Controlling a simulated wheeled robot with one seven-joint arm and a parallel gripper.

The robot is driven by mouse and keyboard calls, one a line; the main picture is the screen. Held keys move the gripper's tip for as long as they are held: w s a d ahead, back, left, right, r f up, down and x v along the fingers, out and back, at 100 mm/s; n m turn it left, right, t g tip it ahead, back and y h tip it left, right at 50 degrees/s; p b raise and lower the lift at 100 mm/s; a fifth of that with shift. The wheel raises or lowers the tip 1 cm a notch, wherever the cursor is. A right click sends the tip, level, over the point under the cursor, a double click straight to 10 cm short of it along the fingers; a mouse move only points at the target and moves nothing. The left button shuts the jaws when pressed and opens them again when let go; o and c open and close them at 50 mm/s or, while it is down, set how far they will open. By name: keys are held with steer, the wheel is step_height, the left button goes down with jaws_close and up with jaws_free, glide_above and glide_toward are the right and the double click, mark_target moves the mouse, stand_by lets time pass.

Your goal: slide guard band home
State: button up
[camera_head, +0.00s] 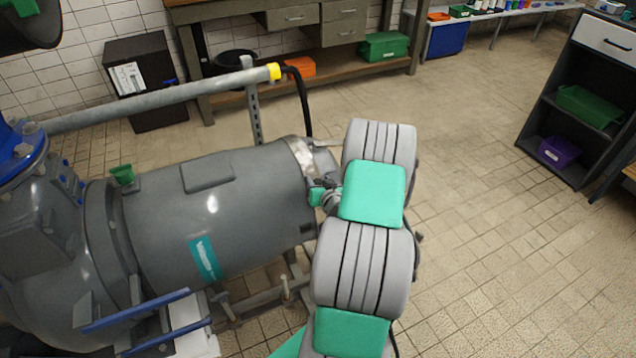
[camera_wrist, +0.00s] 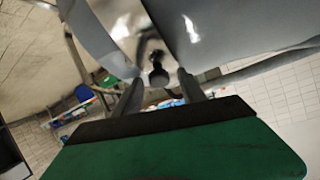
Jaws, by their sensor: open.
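A shiny metal band, which looks like the guard band (camera_head: 301,155), wraps the right end of the large grey cylindrical housing (camera_head: 215,205). Much of that end is hidden behind my arm. My gripper (camera_wrist: 160,88) is at this end of the housing. In the wrist view its two dark fingers stand apart, on either side of a small dark knob (camera_wrist: 158,76) farther along. I cannot tell whether they touch it. Shiny curved metal (camera_wrist: 122,22) and a grey curved surface (camera_wrist: 235,30) lie beyond the fingers, with a gap between them.
Blue bars (camera_head: 140,310) are at lower left. A workbench (camera_head: 290,60) stands behind, and a dark shelf (camera_head: 580,95) at right. The tiled floor (camera_head: 480,180) between is clear.

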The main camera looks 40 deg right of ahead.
steer(key=shift+w+d+f, duration=0.1)
steer(key=shift+w+d, duration=0.05)
steer(key=shift+w, duration=0.2)
steer(key=shift+c, duration=0.3)
jaws_close()
stand_by(0.9)
